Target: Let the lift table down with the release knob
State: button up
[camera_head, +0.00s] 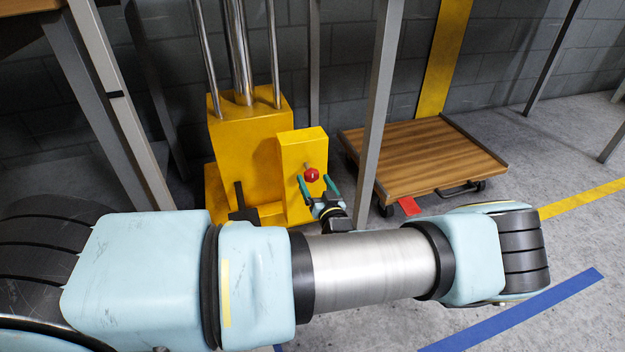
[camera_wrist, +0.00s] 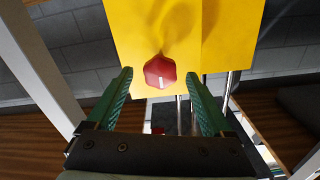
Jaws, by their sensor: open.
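The release knob (camera_head: 311,175) is red and sits on the front of a small yellow box (camera_head: 304,148) joined to the yellow lift table unit (camera_head: 247,150). In the wrist view the knob (camera_wrist: 160,72) shows a white mark on its face and lies just beyond and between the fingertips. My gripper (camera_head: 319,184) is open, with green fingers on either side of the knob. In the wrist view my gripper (camera_wrist: 157,82) holds nothing, and contact with the knob cannot be told. The table top of the lift is not clearly in view.
Grey metal posts (camera_head: 378,110) stand close to the right and left of the yellow unit. A low wooden platform cart (camera_head: 425,155) stands at the right.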

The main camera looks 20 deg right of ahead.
jog(key=shift+w+d, duration=0.15)
jog(key=shift+w, duration=1.05)
grip_shut()
